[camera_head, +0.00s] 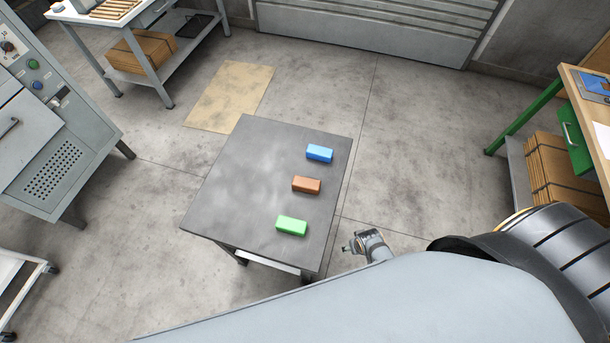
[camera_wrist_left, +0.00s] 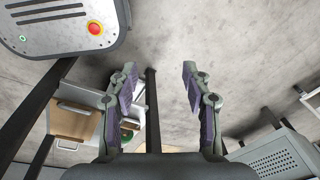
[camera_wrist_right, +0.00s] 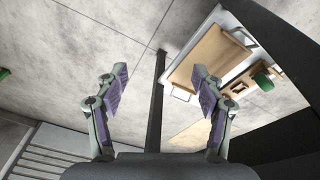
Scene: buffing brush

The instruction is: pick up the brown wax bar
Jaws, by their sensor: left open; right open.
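The brown wax bar (camera_head: 306,185) lies on the dark grey table (camera_head: 235,185) in the head view, near its right side. It lies between a blue bar (camera_head: 319,153) behind it and a green bar (camera_head: 292,226) in front. Nothing touches it. My right gripper (camera_wrist_right: 161,72) is open and empty in the right wrist view. My left gripper (camera_wrist_left: 159,70) is open and empty in the left wrist view. I make out neither the brown bar nor the other bars in the wrist views.
The left part of the table top is bare. A grey control cabinet (camera_head: 55,135) stands at the left. A workbench with a green frame (camera_head: 530,115) stands at the right. A tan mat (camera_head: 230,95) lies on the floor behind the table. Open floor surrounds the table.

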